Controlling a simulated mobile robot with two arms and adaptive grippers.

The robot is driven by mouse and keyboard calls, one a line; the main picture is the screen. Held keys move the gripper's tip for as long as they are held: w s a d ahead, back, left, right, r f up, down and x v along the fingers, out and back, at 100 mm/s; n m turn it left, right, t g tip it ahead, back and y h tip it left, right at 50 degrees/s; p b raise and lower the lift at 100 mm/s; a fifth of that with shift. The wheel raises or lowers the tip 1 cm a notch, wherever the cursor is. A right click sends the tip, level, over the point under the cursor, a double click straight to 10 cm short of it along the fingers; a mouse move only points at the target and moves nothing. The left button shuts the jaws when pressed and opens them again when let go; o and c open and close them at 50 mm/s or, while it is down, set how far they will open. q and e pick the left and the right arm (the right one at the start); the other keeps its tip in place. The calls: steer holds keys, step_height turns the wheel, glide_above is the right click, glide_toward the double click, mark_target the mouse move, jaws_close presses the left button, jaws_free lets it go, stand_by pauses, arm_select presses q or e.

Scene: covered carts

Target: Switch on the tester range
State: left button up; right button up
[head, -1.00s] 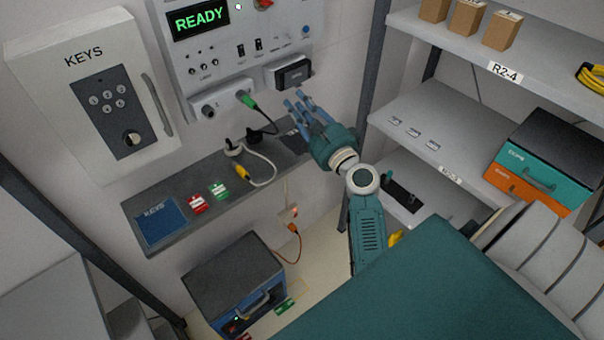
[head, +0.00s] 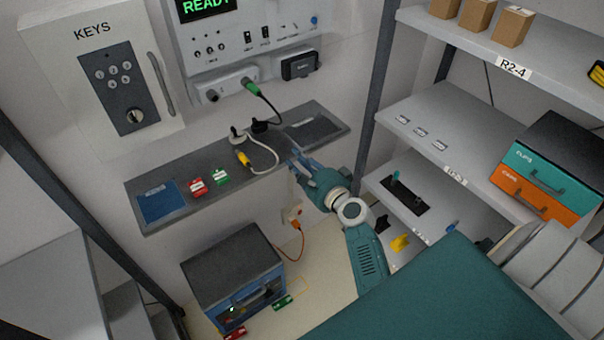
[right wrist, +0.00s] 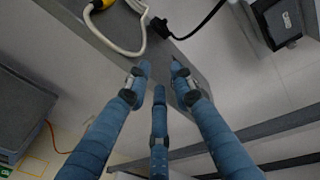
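The wall tester (head: 225,58) has a green READY display (head: 205,8), cut by the top edge in the head view. Below the display are several small toggles (head: 210,50), two black rocker switches (head: 257,37) and a blue button (head: 315,20). Their labels are too small to read, so I cannot tell which one is the range or how the rockers are set. My right gripper (head: 292,162) is at the front edge of the shelf, below and apart from the tester. In the right wrist view its three blue fingers (right wrist: 158,80) are spread and empty. My left gripper is not in view.
A grey shelf (head: 160,170) under the tester carries plugs with cables (head: 243,158), red and green tags (head: 198,188) and a blue booklet (head: 161,203). A KEYS box (head: 160,120) hangs left. Racks (head: 400,100) stand right. A blue case (head: 240,275) stands below.

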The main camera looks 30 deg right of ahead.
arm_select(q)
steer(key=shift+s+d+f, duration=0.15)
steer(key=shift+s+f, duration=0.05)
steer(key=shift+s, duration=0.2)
arm_select(e)
steer(key=shift+s+a+f+n+g, duration=0.15)
steer(key=shift+s+f, duration=0.1)
steer(key=shift+f, duration=0.4)
steer(key=shift+s+a+f+n+g, duration=0.1)
steer(key=shift+s+f+n+g, duration=0.1)
steer(key=shift+f, duration=0.4)
